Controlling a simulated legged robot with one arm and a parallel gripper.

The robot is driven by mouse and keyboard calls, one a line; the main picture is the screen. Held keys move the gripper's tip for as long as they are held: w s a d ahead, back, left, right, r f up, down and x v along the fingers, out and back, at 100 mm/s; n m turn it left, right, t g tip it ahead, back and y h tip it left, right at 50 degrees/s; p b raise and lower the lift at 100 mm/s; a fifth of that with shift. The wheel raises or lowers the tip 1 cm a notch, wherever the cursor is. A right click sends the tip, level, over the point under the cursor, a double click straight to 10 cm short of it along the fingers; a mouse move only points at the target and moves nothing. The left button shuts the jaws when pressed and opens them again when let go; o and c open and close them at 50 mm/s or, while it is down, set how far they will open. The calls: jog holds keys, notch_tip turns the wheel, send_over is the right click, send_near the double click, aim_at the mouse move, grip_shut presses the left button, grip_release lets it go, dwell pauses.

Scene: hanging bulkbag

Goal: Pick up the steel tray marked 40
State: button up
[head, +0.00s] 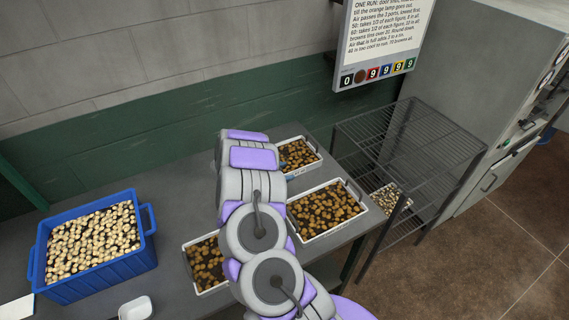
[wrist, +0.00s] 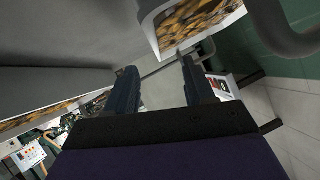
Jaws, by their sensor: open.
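Three pale trays of brown nut-like pieces sit on the grey bench in the head view: a back tray (head: 305,170), a larger right tray (head: 340,227) and a front tray (head: 213,289) partly hidden by my arm. No mark 40 can be read on any of them. My gripper (wrist: 160,72) is open in the wrist view, with nothing visible between its fingers. A tray wall (wrist: 205,34) with brown pieces is just beyond and above the fingertips; I cannot tell which tray.
A blue crate (head: 108,287) of pale pieces stands on the bench at left, near a small white dish (head: 135,308). A wire rack (head: 420,135) holding a tray of pale pieces (head: 385,205) stands right of the bench. A sign (head: 378,40) hangs above; a grey cabinet (head: 480,70) is at right.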

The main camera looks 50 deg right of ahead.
aim_at(294, 171)
jog(key=b+x, duration=0.1)
jog(key=x, duration=0.4)
jog(key=shift+w+a+f, duration=0.1)
jog(key=shift+a+f, duration=0.05)
jog(key=shift+f, duration=0.05)
jog(key=shift+d+f, duration=0.15)
jog(key=shift+d, duration=0.35)
jog(key=shift+a, duration=0.25)
grip_shut()
